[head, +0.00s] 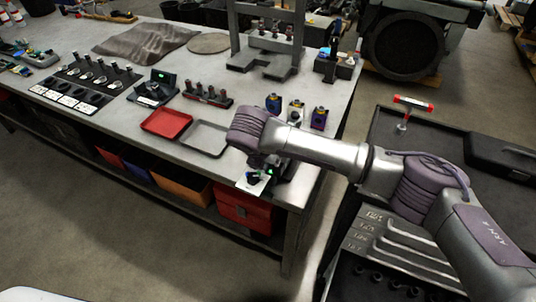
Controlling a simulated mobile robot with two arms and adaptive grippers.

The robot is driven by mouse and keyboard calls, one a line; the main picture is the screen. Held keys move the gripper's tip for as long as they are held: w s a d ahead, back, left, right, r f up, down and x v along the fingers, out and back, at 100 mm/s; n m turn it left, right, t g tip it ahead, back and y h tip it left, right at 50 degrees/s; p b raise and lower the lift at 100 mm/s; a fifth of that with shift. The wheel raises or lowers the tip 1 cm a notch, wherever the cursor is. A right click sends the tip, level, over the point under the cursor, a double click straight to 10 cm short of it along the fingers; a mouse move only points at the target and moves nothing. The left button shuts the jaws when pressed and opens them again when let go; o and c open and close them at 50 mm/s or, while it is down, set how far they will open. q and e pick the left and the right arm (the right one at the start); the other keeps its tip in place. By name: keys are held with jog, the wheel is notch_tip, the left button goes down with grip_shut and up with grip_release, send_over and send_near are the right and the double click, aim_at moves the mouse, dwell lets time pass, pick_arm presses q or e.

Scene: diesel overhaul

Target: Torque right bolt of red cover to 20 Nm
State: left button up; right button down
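I cannot make out a red cover with bolts for certain. A shallow red tray (166,123) lies near the table's front edge, left of a grey tray (205,138). A tool with a red T-shaped handle (412,103) stands upright on the dark cart at the right. My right arm reaches in from the right over the table's front right corner. My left gripper is not in view.
Three small coloured blocks (295,110) stand behind my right wrist. A device with a green display (155,88) and a rack of dark cylinders (207,95) stand mid-table. A grey press-like frame (268,48) is at the back. A black case (503,157) lies on the cart.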

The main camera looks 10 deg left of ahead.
jog(key=d+n+y, duration=0.3)
jog(key=d+n, duration=0.3)
jog(key=d, duration=0.2)
jog(key=shift+s+d, duration=0.25)
jog(key=shift+s, duration=0.05)
dwell(0.4)
jog(key=shift+a+r, duration=0.1)
jog(key=shift+s+a, duration=0.15)
jog(key=shift+a, duration=0.2)
